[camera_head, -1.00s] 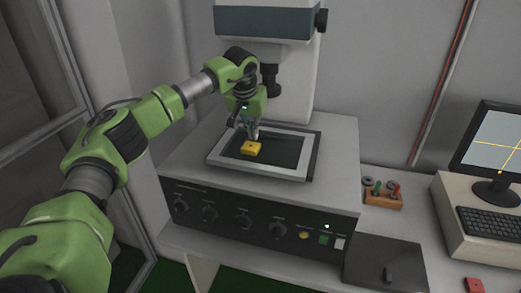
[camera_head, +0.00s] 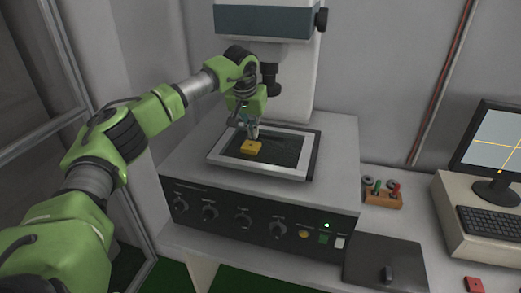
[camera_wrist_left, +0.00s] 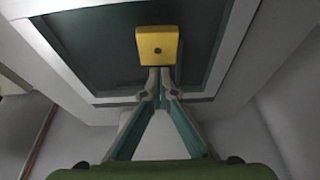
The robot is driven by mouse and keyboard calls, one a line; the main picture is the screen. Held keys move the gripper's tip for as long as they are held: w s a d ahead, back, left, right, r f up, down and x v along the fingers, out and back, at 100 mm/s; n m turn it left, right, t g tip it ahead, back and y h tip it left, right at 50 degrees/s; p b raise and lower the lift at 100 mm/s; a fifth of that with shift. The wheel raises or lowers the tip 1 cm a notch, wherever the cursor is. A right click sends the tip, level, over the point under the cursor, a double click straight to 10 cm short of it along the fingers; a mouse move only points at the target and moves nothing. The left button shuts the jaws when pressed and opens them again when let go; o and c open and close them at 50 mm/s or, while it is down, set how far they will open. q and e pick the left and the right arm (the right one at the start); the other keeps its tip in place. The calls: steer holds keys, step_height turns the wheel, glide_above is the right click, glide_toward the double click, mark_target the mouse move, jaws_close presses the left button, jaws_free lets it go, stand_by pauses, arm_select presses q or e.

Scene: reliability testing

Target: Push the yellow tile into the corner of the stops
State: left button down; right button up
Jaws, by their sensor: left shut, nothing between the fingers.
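The yellow tile (camera_head: 251,147) lies on the dark glass of the stage, toward its left part. My left gripper (camera_head: 252,134) is shut and empty. Its fingertips (camera_wrist_left: 160,72) are at the tile's near edge in the wrist view, touching or almost touching it. The light stage frame (camera_head: 290,173) surrounds the dark glass, with a dark bar along its right side (camera_head: 314,155). I cannot make out separate corner stops. My right gripper is not in view.
A microscope column (camera_head: 297,80) and its lens (camera_head: 270,78) stand just behind my gripper. A small wooden rack (camera_head: 383,199), a dark pad (camera_head: 385,262), a red block (camera_head: 474,285), a keyboard (camera_head: 489,221) and a monitor (camera_head: 492,150) are to the right.

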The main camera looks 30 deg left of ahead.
mark_target(246, 159)
arm_select(q)
steer(key=s, duration=0.2)
steer(key=s+d+b, duration=0.1)
steer(key=s, duration=0.3)
steer(key=shift+s+d+f+b, duration=0.1)
steer(key=shift+s+d+b, duration=0.15)
steer(key=shift+s+b, duration=0.1)
steer(key=shift+s+d, duration=0.2)
steer(key=shift+s, duration=0.4)
steer(key=shift+f, duration=0.2)
steer(key=shift+f+b, duration=0.9)
steer(key=shift+f, duration=0.25)
steer(key=shift+r+p, duration=0.3)
steer(key=shift+w, duration=0.1)
